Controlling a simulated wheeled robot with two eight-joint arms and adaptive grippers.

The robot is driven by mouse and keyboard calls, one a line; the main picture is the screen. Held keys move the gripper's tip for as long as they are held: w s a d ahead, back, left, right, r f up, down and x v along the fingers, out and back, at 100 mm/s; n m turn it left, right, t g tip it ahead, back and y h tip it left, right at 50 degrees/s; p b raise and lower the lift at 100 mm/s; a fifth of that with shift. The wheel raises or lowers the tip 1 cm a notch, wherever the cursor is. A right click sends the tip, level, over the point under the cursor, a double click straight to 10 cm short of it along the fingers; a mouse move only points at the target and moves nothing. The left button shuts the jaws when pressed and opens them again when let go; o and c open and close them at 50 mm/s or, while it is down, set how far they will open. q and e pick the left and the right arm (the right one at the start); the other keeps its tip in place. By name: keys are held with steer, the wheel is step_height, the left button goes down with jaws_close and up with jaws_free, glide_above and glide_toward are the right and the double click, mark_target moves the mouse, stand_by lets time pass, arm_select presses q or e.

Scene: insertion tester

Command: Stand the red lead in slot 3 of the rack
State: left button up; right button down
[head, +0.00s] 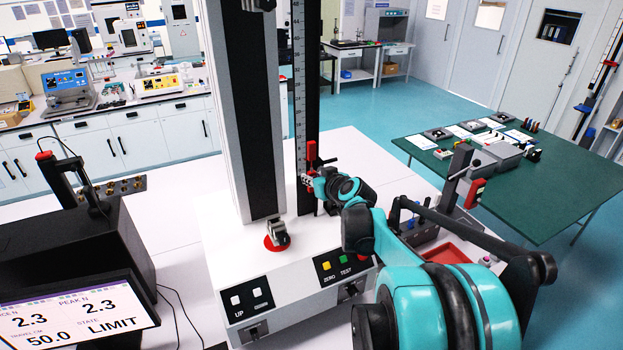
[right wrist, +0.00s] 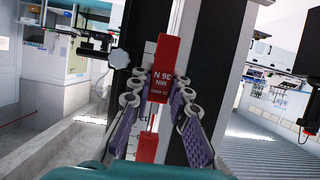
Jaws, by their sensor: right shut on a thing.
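The red lead shows in the right wrist view as a red block (right wrist: 163,62) with print reading "36 N MIN", with a thin red strand and a second red piece (right wrist: 147,146) below it. In the head view its red end (head: 311,150) stands out above the fingers, in front of the tester's column. My right gripper (head: 314,182) is shut on it; the purple-padded fingers (right wrist: 162,95) press on both sides of the block. The rack (head: 412,226), seemingly the dark holder on the white bench, is partly hidden behind my right arm; its slot numbers cannot be read. My left gripper is out of view.
The tester's column (head: 245,110) and ruler (head: 299,90) stand close by my right gripper. A metal fixture on a red disc (head: 272,244) sits at its base. A red tray (head: 442,253) lies near my arm. The display (head: 80,310) reads 2.3 and LIMIT. A green table (head: 560,175) stands right.

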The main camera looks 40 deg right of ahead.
mark_target(312, 173)
steer(key=shift+r+p, duration=1.1)
steer(key=shift+r, duration=0.5)
steer(key=shift+s, duration=0.1)
steer(key=s+a+p, duration=0.1)
steer(key=s+a, duration=0.1)
steer(key=s, duration=0.6)
steer(key=shift+s+p, duration=0.35)
steer(key=shift+p, duration=0.05)
